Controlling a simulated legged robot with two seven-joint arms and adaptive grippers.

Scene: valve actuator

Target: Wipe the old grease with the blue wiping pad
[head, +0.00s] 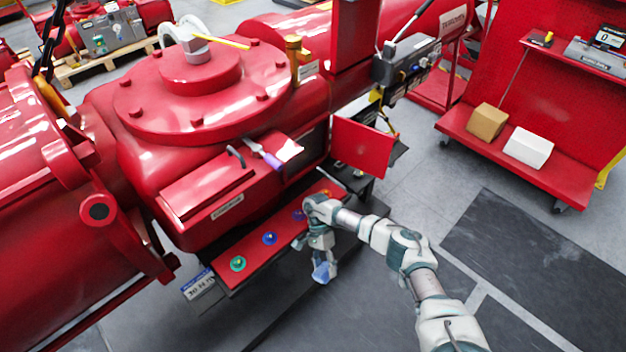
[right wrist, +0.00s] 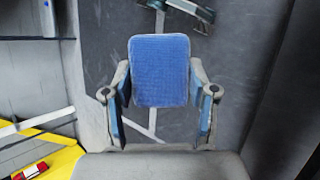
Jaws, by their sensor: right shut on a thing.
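The blue wiping pad (right wrist: 160,70) is a rectangle with a textured face, held between the two fingers of my right gripper (right wrist: 161,105) in the right wrist view. In the head view my right gripper (head: 321,255) points down, just off the front edge of the red ledge below the valve actuator (head: 185,150). The pad (head: 322,273) shows at its fingertips, over the dark floor and apart from the actuator. I cannot make out the old grease in either view. My left gripper is not in view.
A purple-handled scraper (head: 264,157) lies by an opening in the actuator, with a red door (head: 362,147) hanging open to its right. Several coloured knobs or caps, one green (head: 237,263), line the red ledge (head: 235,248). A red cart (head: 540,165) with two boxes stands at the right.

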